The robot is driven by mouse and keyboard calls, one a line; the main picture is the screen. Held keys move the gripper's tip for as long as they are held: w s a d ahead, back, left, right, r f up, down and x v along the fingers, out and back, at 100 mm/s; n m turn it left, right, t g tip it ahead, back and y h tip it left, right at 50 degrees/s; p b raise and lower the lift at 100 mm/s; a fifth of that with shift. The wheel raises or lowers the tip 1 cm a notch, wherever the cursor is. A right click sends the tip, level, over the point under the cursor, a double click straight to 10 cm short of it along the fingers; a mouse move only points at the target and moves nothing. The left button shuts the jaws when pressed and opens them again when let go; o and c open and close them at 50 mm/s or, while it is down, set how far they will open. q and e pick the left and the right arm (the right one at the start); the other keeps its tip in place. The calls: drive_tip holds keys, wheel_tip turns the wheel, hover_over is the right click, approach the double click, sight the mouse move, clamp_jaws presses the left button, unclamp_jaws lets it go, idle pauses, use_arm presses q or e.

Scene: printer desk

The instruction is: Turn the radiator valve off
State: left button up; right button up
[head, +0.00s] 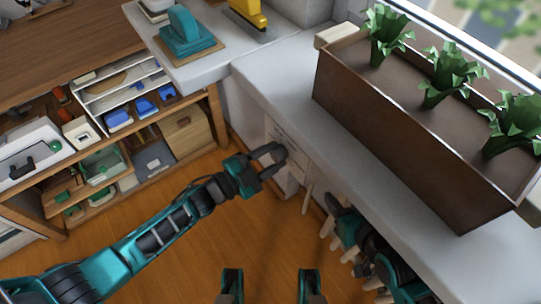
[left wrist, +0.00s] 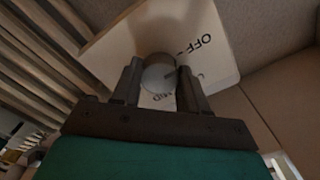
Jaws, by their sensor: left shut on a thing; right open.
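The radiator valve is a round grey knob (left wrist: 158,74) on a pale plate (left wrist: 218,62) in the left wrist view. "OFF" is printed on the plate, and more lettering below the knob is partly hidden. My left gripper (left wrist: 159,88) is shut on the knob, a finger on each side. In the head view my left gripper (head: 272,158) reaches in below the sill, where it hides the knob. My right gripper (head: 335,204) is open and appears empty beside the radiator (head: 308,197), partly hidden by my arm and the sill.
A grey sill (head: 275,95) overhangs the radiator. It carries a brown planter (head: 385,130) with green plants. A wooden shelf unit (head: 215,128) with boxes and trays stands at the left. The wooden floor (head: 190,255) is open between them.

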use_arm(q)
drive_tip(key=o, duration=1.1)
drive_tip(key=shift+c, duration=0.2)
drive_tip(key=p+v, duration=0.1)
drive_tip(key=v, duration=1.2)
drive_tip(key=shift+p, duration=0.3)
